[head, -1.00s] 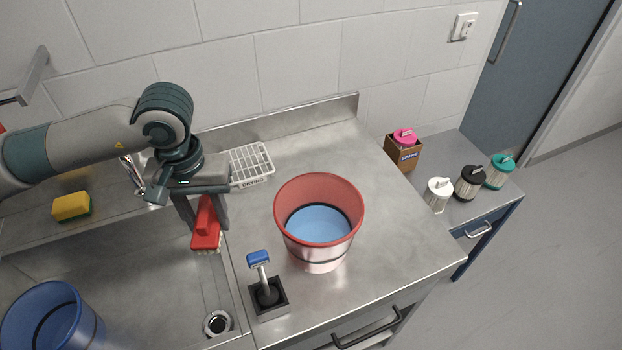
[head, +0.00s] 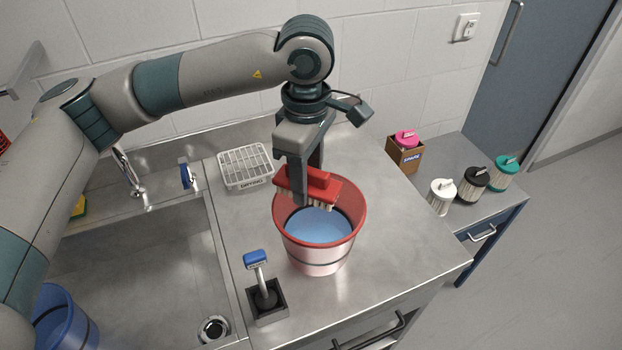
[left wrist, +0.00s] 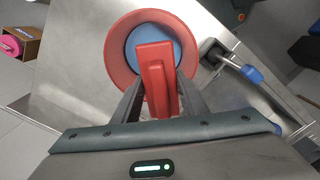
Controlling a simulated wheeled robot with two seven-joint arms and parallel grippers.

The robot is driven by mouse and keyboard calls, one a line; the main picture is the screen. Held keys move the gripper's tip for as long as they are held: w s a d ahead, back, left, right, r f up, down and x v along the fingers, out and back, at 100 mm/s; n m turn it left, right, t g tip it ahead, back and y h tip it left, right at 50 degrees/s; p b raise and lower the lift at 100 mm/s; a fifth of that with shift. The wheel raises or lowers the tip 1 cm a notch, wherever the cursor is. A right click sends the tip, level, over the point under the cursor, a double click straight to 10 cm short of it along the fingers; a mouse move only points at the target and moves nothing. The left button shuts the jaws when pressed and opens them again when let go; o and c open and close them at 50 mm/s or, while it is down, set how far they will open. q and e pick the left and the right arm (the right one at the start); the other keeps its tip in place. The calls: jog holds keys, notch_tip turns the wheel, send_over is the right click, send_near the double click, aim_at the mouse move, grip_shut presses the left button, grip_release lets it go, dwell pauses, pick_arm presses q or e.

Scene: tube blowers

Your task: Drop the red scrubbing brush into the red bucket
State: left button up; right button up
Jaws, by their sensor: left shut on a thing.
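The red scrubbing brush (head: 309,184) has pale bristles facing down. My left gripper (head: 303,190) is shut on it and holds it above the mouth of the red bucket. In the left wrist view the brush (left wrist: 158,72) lies between the two fingers (left wrist: 157,100) and overlaps the bucket's opening. The red bucket (head: 318,258) stands upright on the steel counter with blue contents or a blue inside low in it; its rim shows in the left wrist view (left wrist: 120,62). My right gripper is not in view.
A blue-handled tool (head: 257,262) stands in a dark holder beside the bucket. A white drying rack (head: 246,168) is behind it. A sink with a blue bucket (head: 62,322) lies left. Several bottles and a brown box (head: 405,155) stand on a side cabinet.

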aim_at(311, 200)
pick_arm(q)
jog(key=shift+d+r+n, duration=0.15)
jog(key=shift+d+n, duration=0.15)
jog(key=shift+f, duration=3)
jog(key=o, duration=1.2)
